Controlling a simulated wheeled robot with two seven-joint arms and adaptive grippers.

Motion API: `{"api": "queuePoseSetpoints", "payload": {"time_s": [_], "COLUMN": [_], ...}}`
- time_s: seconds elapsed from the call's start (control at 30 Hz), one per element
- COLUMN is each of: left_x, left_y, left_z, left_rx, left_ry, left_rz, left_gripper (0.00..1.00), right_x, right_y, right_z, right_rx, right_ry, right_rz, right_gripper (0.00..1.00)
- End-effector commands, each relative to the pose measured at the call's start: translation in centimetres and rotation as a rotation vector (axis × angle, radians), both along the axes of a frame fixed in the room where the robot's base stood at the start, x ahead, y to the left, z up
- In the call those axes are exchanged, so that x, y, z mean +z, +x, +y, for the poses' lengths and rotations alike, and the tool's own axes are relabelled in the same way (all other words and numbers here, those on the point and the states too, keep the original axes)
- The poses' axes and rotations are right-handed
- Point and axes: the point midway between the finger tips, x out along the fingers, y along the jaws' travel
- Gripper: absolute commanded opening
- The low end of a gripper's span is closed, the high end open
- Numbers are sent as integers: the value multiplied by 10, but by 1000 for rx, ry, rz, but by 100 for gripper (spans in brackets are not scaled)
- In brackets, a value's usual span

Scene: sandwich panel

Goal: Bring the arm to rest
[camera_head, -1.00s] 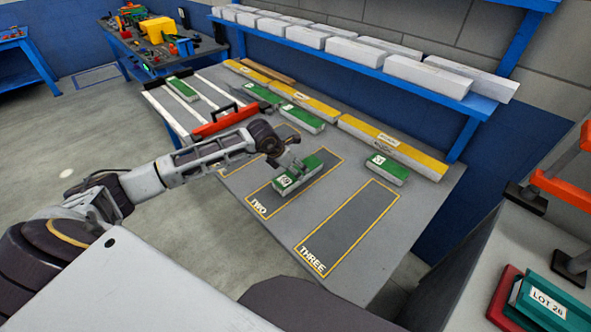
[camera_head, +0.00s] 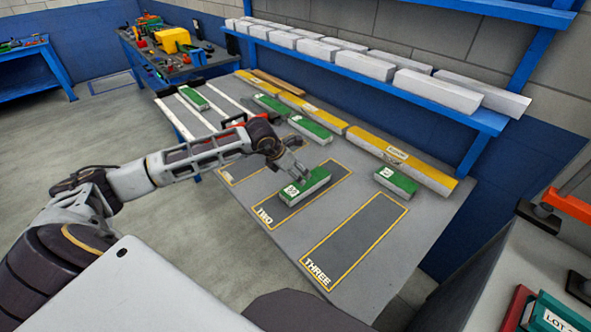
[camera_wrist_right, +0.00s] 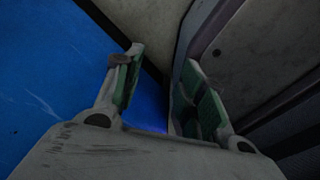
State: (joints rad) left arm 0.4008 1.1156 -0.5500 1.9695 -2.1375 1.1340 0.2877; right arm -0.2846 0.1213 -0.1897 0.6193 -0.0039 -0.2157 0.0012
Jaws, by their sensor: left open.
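My left gripper (camera_head: 297,174) is open, just above or at the green-topped block (camera_head: 310,186) with a white label, which lies on the dark pad marked TWO (camera_head: 266,215). I cannot tell whether the fingers touch the block. The left arm comes in from the left over the grey table (camera_head: 350,286). My right gripper (camera_wrist_right: 162,70) shows only in the right wrist view, its green-padded fingers apart with nothing between them.
The pad marked THREE (camera_head: 356,240) is empty. Other green blocks (camera_head: 396,181) (camera_head: 310,127) lie near long yellow pieces (camera_head: 402,160) at the back. A blue shelf (camera_head: 400,98) with white blocks overhangs the rear. A red-handled item (camera_head: 233,120) is partly hidden by my arm.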

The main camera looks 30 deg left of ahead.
Motion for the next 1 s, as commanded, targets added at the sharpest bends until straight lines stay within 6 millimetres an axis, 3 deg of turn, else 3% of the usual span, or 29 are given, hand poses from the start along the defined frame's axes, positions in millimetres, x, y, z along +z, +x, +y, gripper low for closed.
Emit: {"api": "queuePoseSetpoints", "payload": {"time_s": [0.47, 1.0], "left_x": [6, 52], "left_y": [0, 0], "left_z": [0, 0], "left_rx": [0, 0], "left_ry": [0, 0], "left_rz": [0, 0], "left_gripper": [83, 83], "right_x": [6, 51], "right_y": [0, -6], "right_z": [1, 20], "right_rx": [0, -4], "right_ry": [1, 21], "right_rz": [0, 8], "right_gripper": [40, 40]}}
